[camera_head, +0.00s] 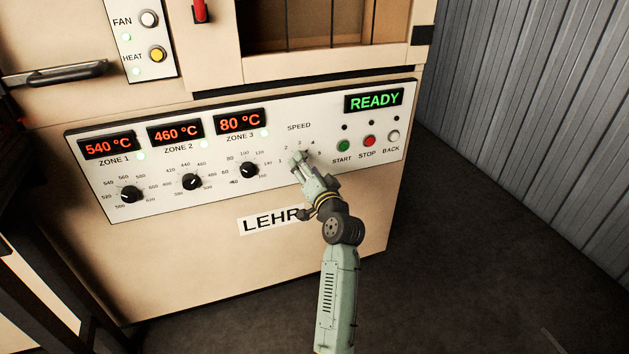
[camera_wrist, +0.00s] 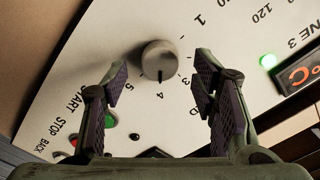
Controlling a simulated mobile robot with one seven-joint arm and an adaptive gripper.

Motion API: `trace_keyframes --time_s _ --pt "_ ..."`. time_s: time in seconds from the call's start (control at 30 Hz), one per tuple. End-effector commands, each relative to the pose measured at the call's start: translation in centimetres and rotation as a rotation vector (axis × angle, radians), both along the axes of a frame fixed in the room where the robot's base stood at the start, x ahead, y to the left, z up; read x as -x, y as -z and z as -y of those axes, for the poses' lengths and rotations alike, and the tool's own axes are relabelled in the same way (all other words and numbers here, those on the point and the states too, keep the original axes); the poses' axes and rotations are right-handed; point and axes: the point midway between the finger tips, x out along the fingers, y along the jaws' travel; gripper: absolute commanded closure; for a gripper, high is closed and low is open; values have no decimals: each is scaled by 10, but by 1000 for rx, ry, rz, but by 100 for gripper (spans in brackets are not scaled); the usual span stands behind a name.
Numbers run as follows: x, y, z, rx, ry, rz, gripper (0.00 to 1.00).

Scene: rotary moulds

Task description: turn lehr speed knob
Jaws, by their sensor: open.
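The lehr speed knob (camera_wrist: 160,60) is a round grey knob on the white panel, with the figures 1 to 5 around it in the wrist view. Its dark mark appears to point towards 4. My gripper (camera_wrist: 158,85) is open, with one finger on each side of the view. The knob lies between and just beyond the fingertips, and I see no finger touching it.
Three black zone knobs sit to the left, the nearest (camera_head: 249,170) under the 80 °C display (camera_head: 240,122). The green START button (camera_head: 344,146), red STOP button (camera_head: 369,141) and white BACK button (camera_head: 393,136) are close on the right. The READY display (camera_head: 374,101) is lit.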

Motion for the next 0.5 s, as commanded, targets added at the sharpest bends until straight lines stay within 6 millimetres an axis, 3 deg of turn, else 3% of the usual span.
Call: trace_keyframes --time_s 0.3,0.5 --pt "65 1 21 -1 1 -1 47" --pt "89 0 29 -1 1 0 47"
